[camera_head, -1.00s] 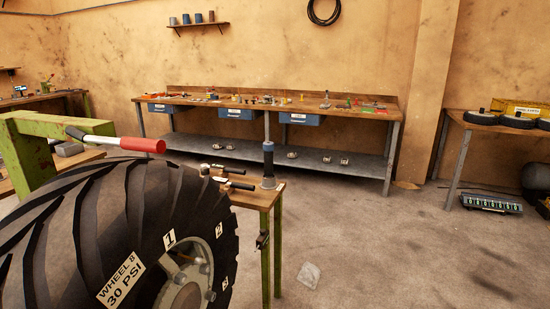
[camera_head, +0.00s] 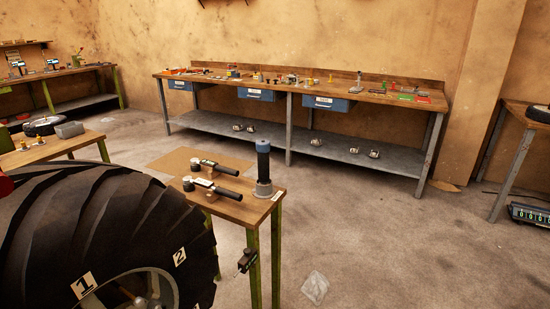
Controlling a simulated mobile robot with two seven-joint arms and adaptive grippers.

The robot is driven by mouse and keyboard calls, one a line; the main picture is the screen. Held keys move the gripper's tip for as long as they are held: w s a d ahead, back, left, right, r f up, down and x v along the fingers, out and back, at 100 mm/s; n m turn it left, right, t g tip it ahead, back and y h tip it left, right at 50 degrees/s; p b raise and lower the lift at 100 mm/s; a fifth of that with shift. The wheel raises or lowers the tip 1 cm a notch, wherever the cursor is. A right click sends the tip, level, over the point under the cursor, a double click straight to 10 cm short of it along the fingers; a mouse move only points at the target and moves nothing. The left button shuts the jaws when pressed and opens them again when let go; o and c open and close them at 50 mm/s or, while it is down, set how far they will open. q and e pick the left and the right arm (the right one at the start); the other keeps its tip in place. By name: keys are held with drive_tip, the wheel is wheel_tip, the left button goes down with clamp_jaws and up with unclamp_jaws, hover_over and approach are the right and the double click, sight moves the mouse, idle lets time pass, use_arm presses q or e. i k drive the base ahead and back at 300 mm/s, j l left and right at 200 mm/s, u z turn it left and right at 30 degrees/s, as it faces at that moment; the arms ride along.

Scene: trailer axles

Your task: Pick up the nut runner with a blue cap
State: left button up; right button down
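The nut runner (camera_head: 263,165) stands upright near the right end of the small green-legged table (camera_head: 225,209) in the head view. It has a dark body, a blue cap on top and a wider metal base. Two black-handled tools with round gauges (camera_head: 217,167) lie beside it to the left. Neither of my grippers is in view.
A large tyre (camera_head: 95,235) fills the lower left in front of the small table. A long workbench (camera_head: 300,85) with blue drawers stands along the back wall. Open floor (camera_head: 385,235) lies to the right of the small table.

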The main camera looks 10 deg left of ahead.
sight(263, 146)
drive_tip(key=i+l, duration=0.8)
drive_tip(key=i+j+u, duration=0.05)
drive_tip(key=i, duration=0.1)
